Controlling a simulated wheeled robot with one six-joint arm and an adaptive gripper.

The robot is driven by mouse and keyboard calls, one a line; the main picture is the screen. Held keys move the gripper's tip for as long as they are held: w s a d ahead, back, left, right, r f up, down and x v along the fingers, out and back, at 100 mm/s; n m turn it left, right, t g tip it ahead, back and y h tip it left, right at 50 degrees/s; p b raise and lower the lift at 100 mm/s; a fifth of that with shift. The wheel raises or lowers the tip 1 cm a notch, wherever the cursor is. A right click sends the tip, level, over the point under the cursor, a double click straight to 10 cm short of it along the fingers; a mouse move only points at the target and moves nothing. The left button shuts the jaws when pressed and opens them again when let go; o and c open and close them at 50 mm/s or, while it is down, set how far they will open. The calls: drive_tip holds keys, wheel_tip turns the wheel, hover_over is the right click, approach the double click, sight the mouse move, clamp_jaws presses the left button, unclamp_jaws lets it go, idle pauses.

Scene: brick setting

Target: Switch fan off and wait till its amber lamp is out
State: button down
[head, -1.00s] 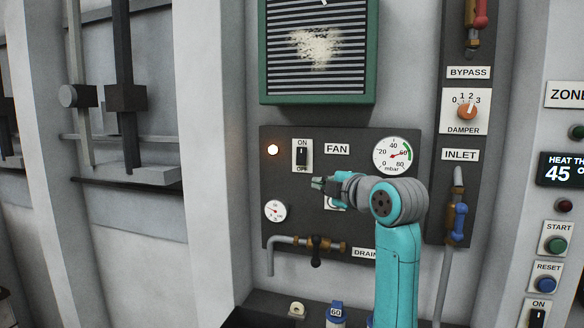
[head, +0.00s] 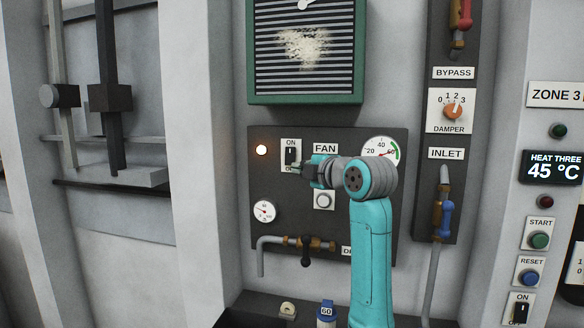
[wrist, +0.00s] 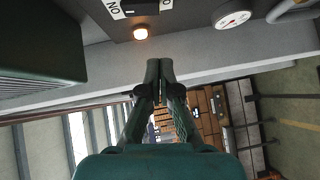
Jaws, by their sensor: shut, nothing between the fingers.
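The fan switch (head: 291,153) is a black rocker on a white plate marked ON above and OFF below, left of the FAN label (head: 325,148). Which way the rocker is tipped is too small to tell. The amber lamp (head: 261,150) left of the switch glows. It also glows in the wrist view (wrist: 140,33), beside the switch plate (wrist: 148,9), which the picture's top edge cuts. My gripper (head: 293,168) is shut and empty, its tips at the lower edge of the switch plate, partly covering OFF. Contact cannot be told. The fingers show shut in the wrist view (wrist: 159,65).
A white round button (head: 324,201) sits below my wrist. A small gauge (head: 264,211) and a drain pipe with a valve (head: 306,246) are lower on the panel. The green-framed grille (head: 305,98) juts out above. A pressure gauge (head: 379,150) is partly behind my arm.

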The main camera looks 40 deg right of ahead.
sight(286, 165)
drive_tip(key=shift+w+d+f, duration=0.2)
drive_tip(key=shift+w+d, duration=0.45)
drive_tip(key=shift+w, duration=0.75)
drive_tip(key=shift+w+d+f, duration=0.25)
drive_tip(key=shift+w+d, duration=0.35)
drive_tip(key=shift+w, duration=0.8)
drive_tip(key=shift+w+d+f, duration=0.2)
drive_tip(key=shift+w+d, duration=0.45)
drive_tip(key=shift+w, duration=0.75)
